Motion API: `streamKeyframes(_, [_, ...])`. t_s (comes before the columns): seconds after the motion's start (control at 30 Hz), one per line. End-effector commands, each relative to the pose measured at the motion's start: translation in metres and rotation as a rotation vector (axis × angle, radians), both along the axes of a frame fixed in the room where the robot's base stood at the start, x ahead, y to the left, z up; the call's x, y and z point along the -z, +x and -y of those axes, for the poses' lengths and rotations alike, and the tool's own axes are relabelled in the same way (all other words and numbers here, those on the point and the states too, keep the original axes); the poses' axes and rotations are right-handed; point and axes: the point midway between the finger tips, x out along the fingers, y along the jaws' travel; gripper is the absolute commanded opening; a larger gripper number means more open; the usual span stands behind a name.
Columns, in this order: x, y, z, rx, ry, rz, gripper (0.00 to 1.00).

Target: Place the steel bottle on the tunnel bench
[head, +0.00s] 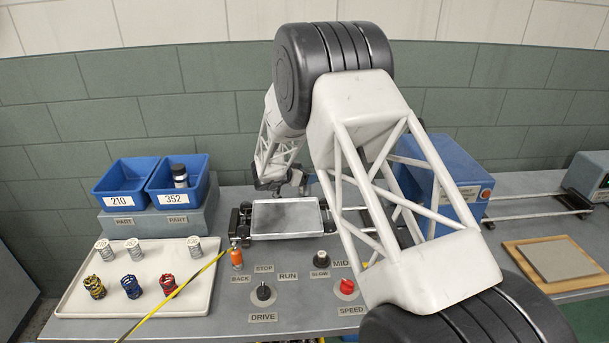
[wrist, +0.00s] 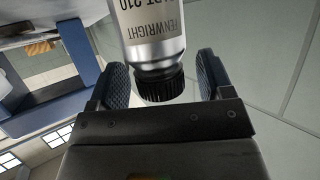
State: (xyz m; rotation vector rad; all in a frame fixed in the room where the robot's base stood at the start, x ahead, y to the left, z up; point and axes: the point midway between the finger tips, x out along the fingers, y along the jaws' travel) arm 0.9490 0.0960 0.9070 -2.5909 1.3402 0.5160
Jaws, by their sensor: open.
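In the wrist view a steel bottle (wrist: 154,38) with a ribbed black cap (wrist: 160,87) and a printed label reading 210 appears upside down. Its cap shows between the two spread fingers of my gripper (wrist: 163,80), which is open. Whether a finger touches the cap is unclear. In the head view a black-capped bottle (head: 180,176) with a pale label stands in the right blue bin, marked 352. I cannot tell if it is the same bottle. My gripper (head: 277,184) is partly hidden beyond the arm. No bench is marked as the tunnel bench.
The left blue bin (head: 123,196) is marked 210. A white tray (head: 150,257) holds several springs. A grey metal plate (head: 287,217) lies mid-bench; knobs stand in front. A blue machine (head: 444,175) with rails is at right, and a wooden board (head: 562,259) lies nearer.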

Motion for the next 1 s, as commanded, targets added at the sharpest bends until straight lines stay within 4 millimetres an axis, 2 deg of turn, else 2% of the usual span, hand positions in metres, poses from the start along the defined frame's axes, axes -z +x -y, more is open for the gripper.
streamKeyframes(0.27, [-0.005,-0.003,-0.004,-0.001,0.0,0.0,0.74])
streamKeyframes(0.63, [-0.022,-0.028,-0.04,-0.002,0.0,0.0,0.74])
streamKeyframes(0.8, [-0.052,-0.027,-0.038,0.0,0.002,0.003,0.74])
streamKeyframes(1.0, [-0.078,-0.027,-0.038,-0.001,0.0,0.002,0.74])
